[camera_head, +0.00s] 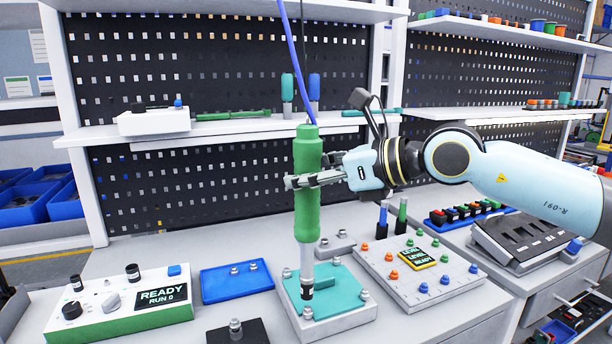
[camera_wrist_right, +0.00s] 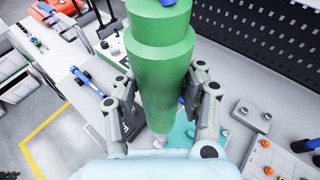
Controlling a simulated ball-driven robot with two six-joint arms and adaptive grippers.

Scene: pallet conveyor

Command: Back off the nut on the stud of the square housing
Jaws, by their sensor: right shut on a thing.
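My right gripper (camera_head: 316,177) is shut around the thick green body of an upright power driver (camera_head: 307,212). A blue cable runs up from its top. In the wrist view, the two fingers press on either side of the green driver (camera_wrist_right: 163,80). Its dark socket end points down over the square housing (camera_head: 345,318), a grey block with a teal top and bolts near its corners. The socket end hides the stud and nut beneath it; I cannot tell whether it is seated on the nut. My left gripper is not in view.
A blue plate (camera_head: 222,287) and a dark block with a stud (camera_head: 236,329) lie left of the housing. A control box reading READY RUN 0 (camera_head: 125,308) stands at front left. A grey board with orange knobs (camera_head: 400,287) stands close at right. A shelf (camera_head: 250,127) runs behind.

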